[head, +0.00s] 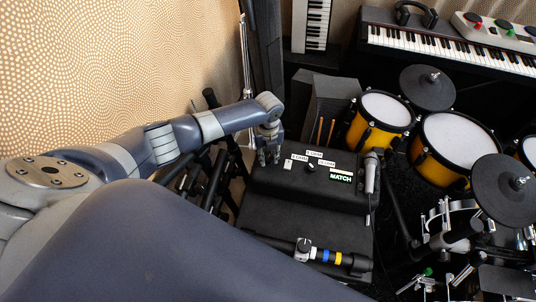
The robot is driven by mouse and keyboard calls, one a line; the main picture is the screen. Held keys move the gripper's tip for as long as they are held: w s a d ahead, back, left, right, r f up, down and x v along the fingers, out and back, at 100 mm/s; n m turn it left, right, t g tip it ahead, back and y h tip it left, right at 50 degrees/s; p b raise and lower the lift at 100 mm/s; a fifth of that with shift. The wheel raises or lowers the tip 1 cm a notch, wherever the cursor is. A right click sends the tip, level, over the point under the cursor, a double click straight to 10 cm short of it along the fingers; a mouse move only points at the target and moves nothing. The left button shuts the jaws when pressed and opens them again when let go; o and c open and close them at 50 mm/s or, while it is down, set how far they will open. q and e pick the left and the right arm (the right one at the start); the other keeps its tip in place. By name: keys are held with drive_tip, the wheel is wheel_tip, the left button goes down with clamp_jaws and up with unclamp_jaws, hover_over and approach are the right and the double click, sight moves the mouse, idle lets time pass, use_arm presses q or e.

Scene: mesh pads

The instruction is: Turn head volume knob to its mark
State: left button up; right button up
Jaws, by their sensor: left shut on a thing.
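A black control box (265,183) stands on a dark surface in the middle of the head view. Its top carries white labels (314,155), a small dark knob with a light mark (311,168) and a green lit "MATCH" sign (341,178). My left gripper (269,161) points down at the left part of the box top, left of the labels. It is shut on the head volume knob, which its fingers hide. The knob's angle and its mark cannot be made out. My right gripper is not in view.
A microphone (371,172) stands at the box's right edge. A black bar with blue and yellow bands (327,256) lies in front. Yellow drums (455,143) and dark cymbal pads fill the right, with keyboards (450,45) behind. Black stands (208,180) crowd the left.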

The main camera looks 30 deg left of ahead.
sight(268, 157)
use_arm(q)
drive_tip(key=shift+m, duration=0.4)
drive_tip(key=o, duration=1.1)
drive_tip(key=shift+c, duration=0.2)
wheel_tip(268, 157, up, 12)
idle(0.4)
